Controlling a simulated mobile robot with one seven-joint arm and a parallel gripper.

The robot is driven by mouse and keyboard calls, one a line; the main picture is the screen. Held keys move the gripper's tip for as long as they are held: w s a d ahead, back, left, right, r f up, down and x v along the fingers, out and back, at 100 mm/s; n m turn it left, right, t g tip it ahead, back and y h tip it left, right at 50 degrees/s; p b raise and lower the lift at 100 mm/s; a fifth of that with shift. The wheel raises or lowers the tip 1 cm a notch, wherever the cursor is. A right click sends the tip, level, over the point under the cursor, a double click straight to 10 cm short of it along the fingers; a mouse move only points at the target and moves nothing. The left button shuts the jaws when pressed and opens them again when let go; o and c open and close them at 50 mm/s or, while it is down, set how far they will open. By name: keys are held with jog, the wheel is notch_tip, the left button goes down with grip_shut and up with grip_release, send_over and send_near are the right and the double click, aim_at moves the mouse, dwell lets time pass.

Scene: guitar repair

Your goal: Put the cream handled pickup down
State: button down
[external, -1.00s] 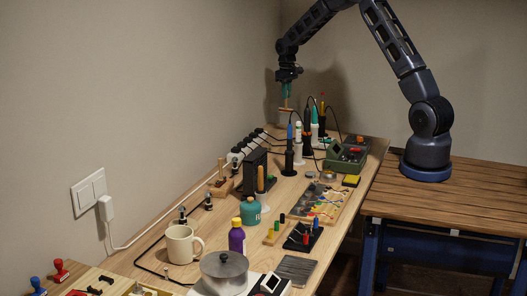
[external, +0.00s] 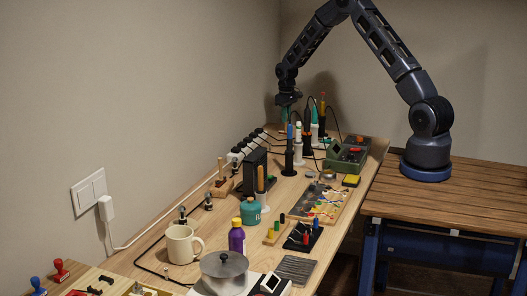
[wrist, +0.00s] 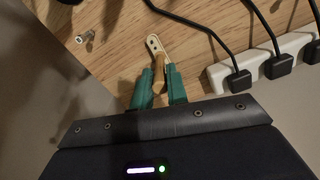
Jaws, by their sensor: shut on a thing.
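In the wrist view, the cream handled pickup (wrist: 155,44) shows as a small cream bar with dark holes and a wooden handle. Its handle sits between the two green fingers of my gripper (wrist: 160,80), which is shut on it. The cream end points away from my gripper, over the wooden tabletop (wrist: 205,25); I cannot tell whether it touches the wood. In the external view, my gripper (external: 287,102) is low at the far left end of the bench, behind the tool stands. The pickup cannot be made out there.
A white power strip (wrist: 285,55) with black plugs and cables lies right of my gripper. A small metal piece (wrist: 86,37) lies to the left, near the table edge. In the external view, several upright tools in black stands (external: 289,160) crowd the area in front.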

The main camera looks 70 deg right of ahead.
jog(key=c, duration=1.4)
grip_release()
jog(key=shift+f, duration=0.1)
notch_tip(320, 180, up, 12)
jog(key=s+a+r+n+t, duration=0.1)
jog(key=s+a+r, duration=0.7)
jog(key=a+r, duration=0.35)
jog(key=s+a+r+n+t, duration=0.1)
jog(key=s+a+r, duration=0.7)
jog(key=a+r, duration=0.35)
jog(key=shift+s+a+r+n+t, duration=0.15)
jog(key=shift+s+a+r+t, duration=0.25)
jog(key=shift+s+a, duration=2.95)
jog(key=shift+s+a+r+n+t, duration=0.35)
jog(key=shift+s+a, duration=0.65)
jog(key=shift+s, duration=4.6)
jog(key=shift+s+a+r+t, duration=0.45)
jog(key=shift+s+a, duration=1.75)
jog(key=shift+s, duration=2.3)
